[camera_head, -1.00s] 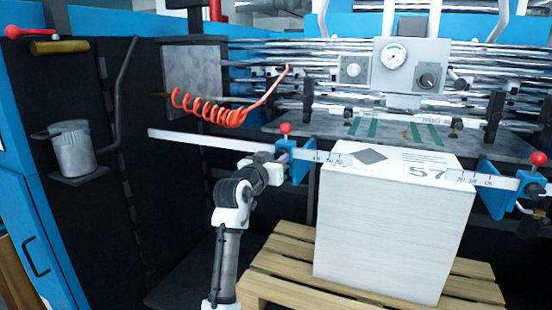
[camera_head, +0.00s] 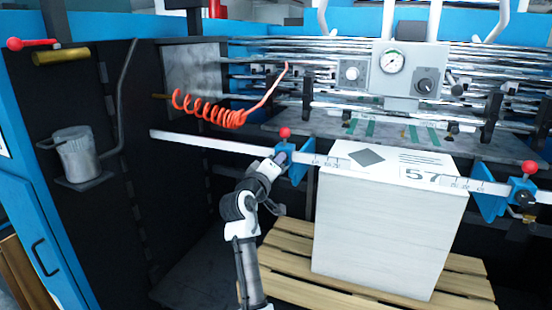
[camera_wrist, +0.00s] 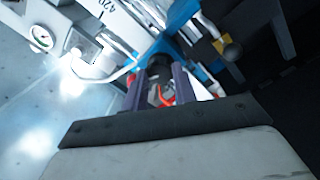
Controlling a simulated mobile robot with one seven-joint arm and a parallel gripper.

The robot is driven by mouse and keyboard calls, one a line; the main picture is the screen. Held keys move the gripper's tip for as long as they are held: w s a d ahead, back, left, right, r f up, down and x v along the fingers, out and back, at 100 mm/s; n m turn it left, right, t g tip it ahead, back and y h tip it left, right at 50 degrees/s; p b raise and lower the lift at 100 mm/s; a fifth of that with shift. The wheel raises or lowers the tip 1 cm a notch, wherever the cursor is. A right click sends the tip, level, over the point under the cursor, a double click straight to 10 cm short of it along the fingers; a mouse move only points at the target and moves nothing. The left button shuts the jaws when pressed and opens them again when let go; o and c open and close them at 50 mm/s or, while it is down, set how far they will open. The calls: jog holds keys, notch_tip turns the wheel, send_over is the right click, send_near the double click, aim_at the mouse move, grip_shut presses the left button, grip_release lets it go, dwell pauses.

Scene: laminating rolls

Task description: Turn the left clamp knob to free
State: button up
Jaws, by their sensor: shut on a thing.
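The left clamp is a blue bracket (camera_head: 298,168) on the white ruled rail, with a red ball (camera_head: 285,132) standing upright on top. My gripper (camera_head: 281,157) reaches it from the lower left and covers its knob in the head view. In the wrist view, the two fingers of my gripper (camera_wrist: 159,92) stand on either side of the dark left clamp knob (camera_wrist: 160,64) and are shut on it. Something red shows between the fingers. The blue clamp plate is behind the knob. The knob's markings and turn angle cannot be read.
The ruled rail (camera_head: 215,144) runs across the front. A white stack marked 57 (camera_head: 385,230) sits on a wooden pallet (camera_head: 300,275) right of my arm. The right clamp (camera_head: 490,200) is beyond it. A coiled orange hose (camera_head: 205,108) hangs above the rail.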

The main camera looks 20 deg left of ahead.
jog(key=n+p, duration=0.3)
jog(key=n, duration=0.2)
dwell(0.5)
jog(key=o, duration=1)
jog(key=shift+c, duration=0.2)
jog(key=s+b, duration=0.4)
jog(key=s, duration=1)
jog(key=shift+a+f+b, duration=0.2)
jog(key=shift+f+b, duration=0.15)
jog(key=shift+f, duration=0.05)
